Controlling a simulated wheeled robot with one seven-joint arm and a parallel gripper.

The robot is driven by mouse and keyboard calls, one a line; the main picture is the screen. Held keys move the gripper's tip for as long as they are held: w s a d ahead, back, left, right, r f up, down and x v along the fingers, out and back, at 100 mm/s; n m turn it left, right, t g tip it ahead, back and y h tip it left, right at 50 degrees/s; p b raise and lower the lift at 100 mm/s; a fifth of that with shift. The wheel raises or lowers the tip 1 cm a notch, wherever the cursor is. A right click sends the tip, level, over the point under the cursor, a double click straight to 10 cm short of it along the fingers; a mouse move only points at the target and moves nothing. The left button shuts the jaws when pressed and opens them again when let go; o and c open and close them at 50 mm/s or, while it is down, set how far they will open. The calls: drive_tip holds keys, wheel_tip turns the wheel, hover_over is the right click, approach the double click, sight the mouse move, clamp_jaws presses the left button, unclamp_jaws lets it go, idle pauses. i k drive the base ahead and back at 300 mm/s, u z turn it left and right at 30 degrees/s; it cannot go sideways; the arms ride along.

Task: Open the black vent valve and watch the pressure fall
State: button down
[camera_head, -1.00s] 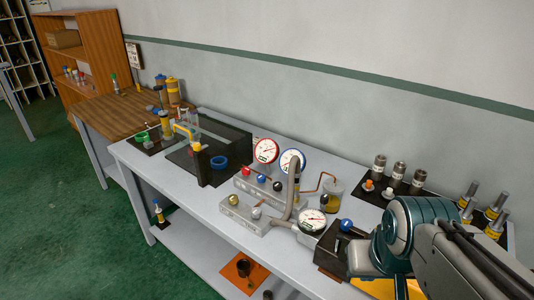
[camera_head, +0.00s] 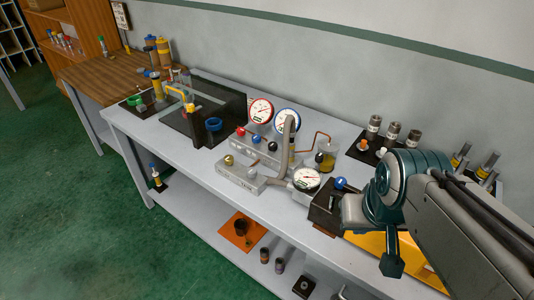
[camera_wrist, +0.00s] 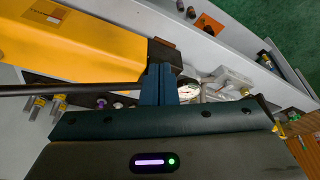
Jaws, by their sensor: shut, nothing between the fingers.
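In the head view, a black ball knob (camera_head: 272,146) sits in a row with a red knob (camera_head: 240,131) and a blue knob (camera_head: 255,139) on a grey block. Another black knob (camera_head: 319,157) stands by an oil jar; I cannot tell which is the vent valve. A red-rimmed gauge (camera_head: 261,111), a blue-rimmed gauge (camera_head: 287,121) and a steel gauge (camera_head: 306,180) stand around them; the needles are too small to read. My gripper (camera_wrist: 158,85) is shut and empty in the wrist view, in front of the steel gauge (camera_wrist: 190,91). It appears clear of the black knobs.
A yellow unit (camera_wrist: 75,40) lies beside my gripper, and a dark rod (camera_wrist: 70,90) runs toward the fingers. A curved grey hose (camera_head: 291,138) rises by the gauges. Pipe pieces (camera_head: 393,133) stand at the back right. The bench's front left (camera_head: 190,165) is clear.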

sight(272, 146)
drive_tip(key=z, duration=1.25)
drive_tip(key=k, duration=0.75)
drive_tip(key=u, duration=1.35)
drive_tip(key=i, duration=1)
